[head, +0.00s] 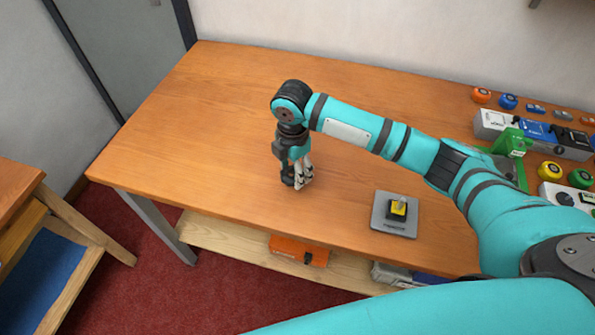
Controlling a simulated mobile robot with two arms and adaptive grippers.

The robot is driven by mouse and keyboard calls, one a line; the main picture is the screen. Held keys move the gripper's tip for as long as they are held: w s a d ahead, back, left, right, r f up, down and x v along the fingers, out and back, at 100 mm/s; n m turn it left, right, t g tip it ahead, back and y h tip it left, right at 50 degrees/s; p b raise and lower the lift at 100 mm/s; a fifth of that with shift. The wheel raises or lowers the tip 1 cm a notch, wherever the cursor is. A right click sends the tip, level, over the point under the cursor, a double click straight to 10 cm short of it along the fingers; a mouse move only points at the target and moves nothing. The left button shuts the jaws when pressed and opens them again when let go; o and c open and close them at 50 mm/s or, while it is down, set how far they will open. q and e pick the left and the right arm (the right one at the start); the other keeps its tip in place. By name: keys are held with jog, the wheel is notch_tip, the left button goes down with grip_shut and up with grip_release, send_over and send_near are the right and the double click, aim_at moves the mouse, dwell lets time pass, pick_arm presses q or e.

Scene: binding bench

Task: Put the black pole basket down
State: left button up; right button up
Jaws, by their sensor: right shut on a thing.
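My right gripper (298,182) points down over the left-middle part of the wooden bench (180,130), close to its front edge. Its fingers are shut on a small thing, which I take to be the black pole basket. The fingers hide nearly all of it, so its shape does not show clearly. The fingertips are at or just above the bench top; I cannot tell whether the held thing touches the wood. My left gripper is not in view.
A grey plate with a yellow and black piece (398,209) lies right of the gripper. Coloured tape rolls (481,95), a blue box (537,131) and a green device (512,143) crowd the right end. An orange box (298,250) sits on the lower shelf. The bench's left side is clear.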

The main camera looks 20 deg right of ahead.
jog(key=shift+w+d, duration=0.25)
jog(key=shift+d, duration=0.35)
notch_tip(320, 180, down, 3)
jog(key=shift+r+p, duration=0.15)
jog(key=shift+p, duration=0.4)
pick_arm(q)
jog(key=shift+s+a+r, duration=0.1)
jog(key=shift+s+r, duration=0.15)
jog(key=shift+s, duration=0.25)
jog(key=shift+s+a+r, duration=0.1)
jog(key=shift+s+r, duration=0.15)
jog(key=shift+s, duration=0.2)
pick_arm(e)
jog(key=shift+f, duration=0.5)
jog(key=o, duration=1.1)
jog(key=shift+f, duration=0.1)
jog(key=shift+c, duration=0.2)
pick_arm(q)
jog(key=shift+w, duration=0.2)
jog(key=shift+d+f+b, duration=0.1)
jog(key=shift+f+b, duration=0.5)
jog(key=shift+b, duration=0.05)
pick_arm(e)
notch_tip(320, 180, up, 12)
jog(key=shift+r, duration=0.15)
